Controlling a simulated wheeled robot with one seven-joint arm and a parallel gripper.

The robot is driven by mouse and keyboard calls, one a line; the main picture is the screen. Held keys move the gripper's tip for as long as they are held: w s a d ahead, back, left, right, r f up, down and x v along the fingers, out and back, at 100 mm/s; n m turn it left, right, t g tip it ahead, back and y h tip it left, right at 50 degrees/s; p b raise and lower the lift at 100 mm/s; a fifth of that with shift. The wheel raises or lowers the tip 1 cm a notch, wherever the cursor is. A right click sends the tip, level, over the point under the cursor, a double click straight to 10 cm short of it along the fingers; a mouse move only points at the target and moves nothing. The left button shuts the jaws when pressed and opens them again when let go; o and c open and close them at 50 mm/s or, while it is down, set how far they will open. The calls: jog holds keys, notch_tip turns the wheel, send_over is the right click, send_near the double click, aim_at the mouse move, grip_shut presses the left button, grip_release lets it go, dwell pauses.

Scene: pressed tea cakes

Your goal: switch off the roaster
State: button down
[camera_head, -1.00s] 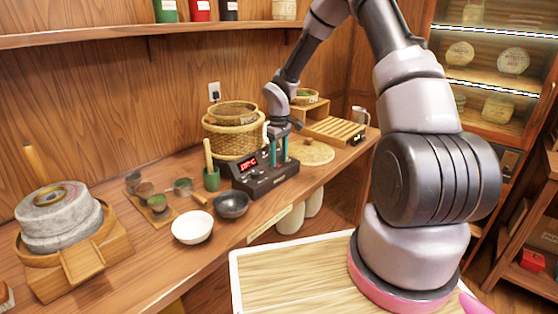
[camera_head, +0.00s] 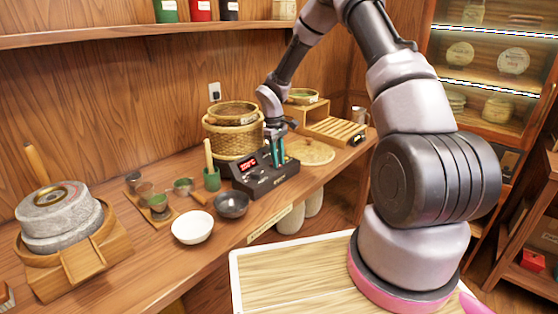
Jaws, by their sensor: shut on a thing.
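The roaster (camera_head: 272,180) is a small black box on the wooden counter, with a lit red display (camera_head: 247,162) on its sloped face. My gripper (camera_head: 275,153) reaches down over the roaster from behind and above. Its teal-coloured fingers are close together at the roaster's upper face, to the right of the display. They appear shut on a small part of the roaster there, but the fingers hide what is between them. I cannot make out the switch itself or its position.
Woven baskets (camera_head: 233,137) stand behind the roaster. A dark bowl (camera_head: 231,204), a white bowl (camera_head: 192,228) and a green cup with a wooden tool (camera_head: 211,178) are to its left. A round mat (camera_head: 310,152) and a slatted wooden tray (camera_head: 335,130) lie to its right.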

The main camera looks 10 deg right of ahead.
jog(key=shift+w+g+h, duration=0.2)
jog(key=shift+g+h, duration=0.3)
jog(key=shift+g, duration=0.1)
jog(key=c, duration=0.6)
grip_release()
jog(key=shift+c, duration=0.2)
jog(key=shift+a+r, duration=0.1)
jog(key=shift+r, duration=0.05)
jog(key=v, duration=1)
jog(key=shift+r, duration=0.3)
